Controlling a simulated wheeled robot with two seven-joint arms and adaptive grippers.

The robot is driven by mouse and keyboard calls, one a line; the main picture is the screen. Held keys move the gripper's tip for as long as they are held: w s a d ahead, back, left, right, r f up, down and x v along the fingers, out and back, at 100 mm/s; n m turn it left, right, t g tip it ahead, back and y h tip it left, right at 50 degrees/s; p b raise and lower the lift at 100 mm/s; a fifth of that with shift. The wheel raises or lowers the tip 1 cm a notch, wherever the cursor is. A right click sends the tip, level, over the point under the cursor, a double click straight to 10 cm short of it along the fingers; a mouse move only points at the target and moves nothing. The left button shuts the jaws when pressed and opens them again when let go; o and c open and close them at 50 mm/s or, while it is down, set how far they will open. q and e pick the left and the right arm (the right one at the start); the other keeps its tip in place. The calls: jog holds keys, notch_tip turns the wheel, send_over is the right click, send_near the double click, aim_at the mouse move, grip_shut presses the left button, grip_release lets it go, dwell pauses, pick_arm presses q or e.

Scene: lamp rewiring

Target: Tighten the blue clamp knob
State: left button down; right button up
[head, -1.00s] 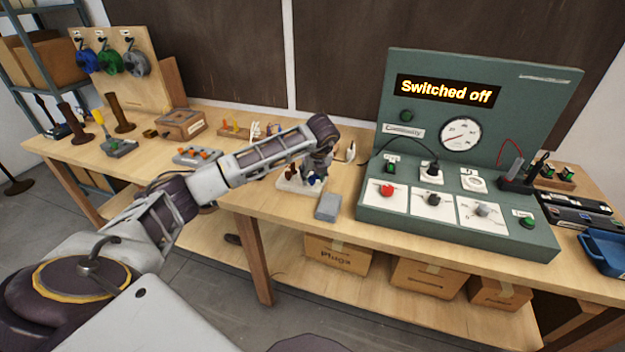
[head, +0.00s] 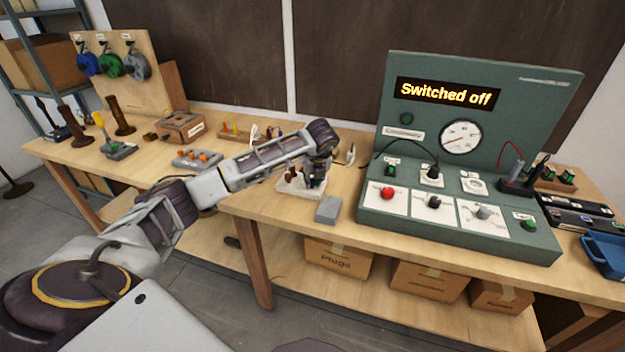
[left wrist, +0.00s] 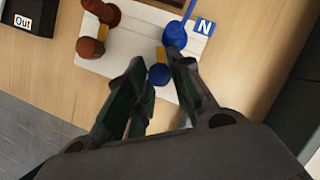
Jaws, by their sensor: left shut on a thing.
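The blue clamp knob (left wrist: 159,75) sits on a white terminal block (left wrist: 118,62), beside a blue terminal (left wrist: 175,34) with a blue lead and an N label (left wrist: 204,26). My left gripper (left wrist: 160,68) points down over the block, its two fingers shut on the blue clamp knob. In the head view the left gripper (head: 315,181) stands at the white block (head: 289,188) and hides the knob. Two brown round parts (left wrist: 90,47) are on the other side of the block. My right gripper is not in view.
A grey block (head: 328,209) lies at the bench's front edge. The green test panel (head: 470,150) reads "Switched off" and stands to the right. A switch box with orange buttons (head: 198,158) is to the left. A black box marked "Out" (left wrist: 35,14) is near the block.

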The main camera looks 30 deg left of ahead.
pick_arm(q)
jog(key=shift+m+b, duration=0.4)
jog(key=shift+m, duration=0.1)
jog(key=shift+s+a+f+m+t+h+b, duration=0.15)
jog(key=shift+m+t+h+b, duration=0.15)
jog(key=shift+m+h+b, duration=0.5)
jog(key=shift+m+y, duration=0.3)
jog(key=shift+m, duration=0.2)
jog(key=shift+m+t+b, duration=0.3)
jog(key=shift+m, duration=0.3)
jog(key=c, duration=1.3)
grip_release()
jog(key=shift+o, duration=0.2)
jog(key=shift+v, duration=1.1)
jog(key=v, duration=1)
jog(key=shift+a, duration=0.25)
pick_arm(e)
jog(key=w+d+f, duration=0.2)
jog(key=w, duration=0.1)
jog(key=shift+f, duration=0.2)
